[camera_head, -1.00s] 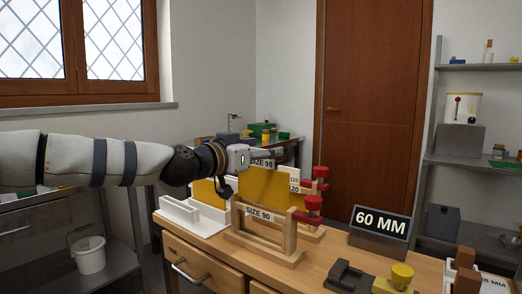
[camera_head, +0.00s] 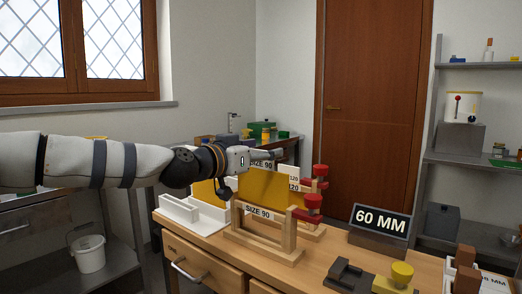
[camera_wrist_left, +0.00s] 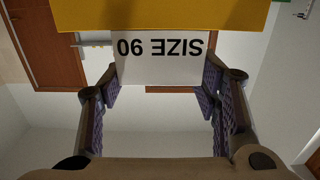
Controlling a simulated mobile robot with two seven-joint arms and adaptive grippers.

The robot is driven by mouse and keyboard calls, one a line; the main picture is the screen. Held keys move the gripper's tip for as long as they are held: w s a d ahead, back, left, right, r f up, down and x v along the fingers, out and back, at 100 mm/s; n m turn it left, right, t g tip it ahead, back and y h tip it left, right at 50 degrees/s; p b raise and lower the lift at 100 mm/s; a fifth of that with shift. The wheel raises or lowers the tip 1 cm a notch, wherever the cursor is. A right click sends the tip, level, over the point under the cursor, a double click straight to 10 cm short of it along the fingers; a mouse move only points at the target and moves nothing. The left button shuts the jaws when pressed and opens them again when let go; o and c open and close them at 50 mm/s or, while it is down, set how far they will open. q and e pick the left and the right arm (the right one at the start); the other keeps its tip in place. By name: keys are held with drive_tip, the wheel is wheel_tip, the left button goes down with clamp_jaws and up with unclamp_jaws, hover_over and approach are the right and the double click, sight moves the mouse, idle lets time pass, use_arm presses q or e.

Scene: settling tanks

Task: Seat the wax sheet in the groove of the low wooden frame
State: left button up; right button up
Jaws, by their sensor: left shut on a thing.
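The yellow wax sheet (camera_head: 275,187) hangs upright over the low wooden frame (camera_head: 268,250), which bears a SIZE 90 label (camera_head: 258,212). My left gripper (camera_head: 264,155) is shut on the white SIZE 90 strip along the sheet's top; its fingers clasp this strip (camera_wrist_left: 160,58) in the left wrist view. The sheet's lower edge overlaps the frame's top bar in the head view; I cannot tell whether it is in the groove. A red clamp knob (camera_head: 313,201) tops the frame's right post. My right gripper is not in view.
Another wooden frame with 120 labels (camera_head: 294,179) and a red knob (camera_head: 320,171) stands close behind. A 60 MM sign (camera_head: 381,222) and dark blocks (camera_head: 350,277) stand right.

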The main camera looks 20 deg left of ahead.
use_arm(q)
drive_tip(key=shift+f+b, duration=1.75)
drive_tip(key=shift+f, duration=2.95)
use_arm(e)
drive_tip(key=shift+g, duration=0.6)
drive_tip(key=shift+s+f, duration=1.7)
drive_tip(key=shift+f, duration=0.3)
use_arm(q)
drive_tip(key=o, duration=1.3)
drive_tip(key=shift+o, duration=0.2)
drive_tip(key=shift+s, duration=0.1)
approach(261, 190)
drive_tip(key=shift+v, duration=1)
drive_tip(key=shift+a, duration=0.1)
